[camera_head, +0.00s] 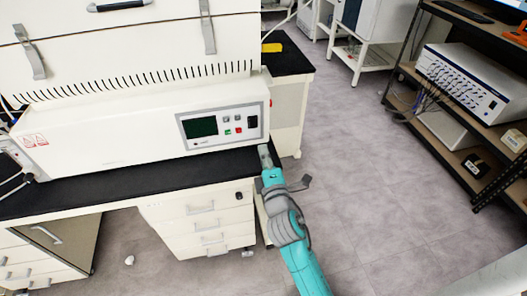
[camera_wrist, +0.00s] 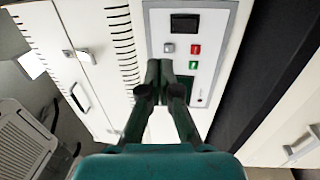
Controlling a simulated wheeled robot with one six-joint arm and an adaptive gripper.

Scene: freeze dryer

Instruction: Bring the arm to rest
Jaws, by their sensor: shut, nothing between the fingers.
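My gripper (camera_wrist: 166,68) is shut and empty in the wrist view, with its fingertips together in front of the freeze dryer's control panel. In the head view my gripper (camera_head: 265,152) is beside the right front corner of the freeze dryer (camera_head: 110,140), above the bench edge. My teal arm (camera_head: 305,262) reaches up from the bottom of the picture. The control panel (camera_head: 222,124) has a dark screen and several small buttons, green and red among them. Whether the fingertips touch the panel cannot be told.
The black bench top (camera_head: 95,190) with white drawers (camera_head: 205,225) below stands at the left. A rack (camera_head: 402,85) with a white instrument box (camera_head: 465,82) stands at the right. The grey floor (camera_head: 350,150) between them is open. A yellow object (camera_head: 271,47) lies on the bench behind.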

